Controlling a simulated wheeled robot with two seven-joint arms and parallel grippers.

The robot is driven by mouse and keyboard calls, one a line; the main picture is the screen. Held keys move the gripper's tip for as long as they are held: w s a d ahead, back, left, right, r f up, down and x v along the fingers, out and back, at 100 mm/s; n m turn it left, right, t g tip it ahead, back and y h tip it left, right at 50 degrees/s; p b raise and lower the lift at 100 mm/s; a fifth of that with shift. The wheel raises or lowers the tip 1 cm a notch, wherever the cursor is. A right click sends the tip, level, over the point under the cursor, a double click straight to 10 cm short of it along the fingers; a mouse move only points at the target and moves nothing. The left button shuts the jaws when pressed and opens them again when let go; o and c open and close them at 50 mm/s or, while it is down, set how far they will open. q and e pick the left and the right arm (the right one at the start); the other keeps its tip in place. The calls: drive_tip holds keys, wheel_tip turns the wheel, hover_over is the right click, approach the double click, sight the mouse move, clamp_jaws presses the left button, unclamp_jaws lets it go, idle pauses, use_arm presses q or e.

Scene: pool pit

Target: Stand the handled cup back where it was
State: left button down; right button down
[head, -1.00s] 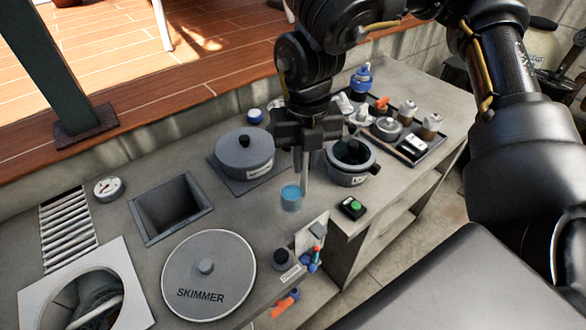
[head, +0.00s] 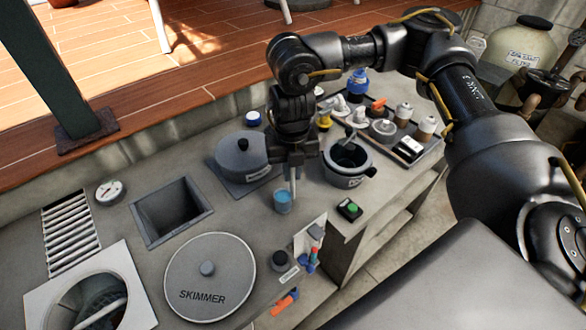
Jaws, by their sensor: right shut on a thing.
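The handled cup (head: 282,203) is small and blue and looks upright, above or on the grey counter left of the green-button box. My right gripper (head: 292,192) reaches down from above, its pale fingers shut on the cup at its right side. The cup's handle is hidden or too small to make out. I cannot tell whether the cup's base touches the counter. My left gripper is not in view.
A lidded pot (head: 241,158) stands behind left and an open pot (head: 349,163) behind right. The green-button box (head: 349,210) is to the right, the round skimmer lid (head: 210,275) front left. A square opening (head: 172,210) lies left. A tray (head: 424,157) holds several containers.

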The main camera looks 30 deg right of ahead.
drive_tip(key=shift+s+f, duration=0.1)
drive_tip(key=shift+f, duration=0.05)
drive_tip(key=c, duration=1.4)
unclamp_jaws()
drive_tip(key=shift+r, duration=0.25)
wheel_tip(320, 180, up, 12)
drive_tip(key=shift+f+b, duration=0.1)
drive_tip(key=shift+b, duration=0.25)
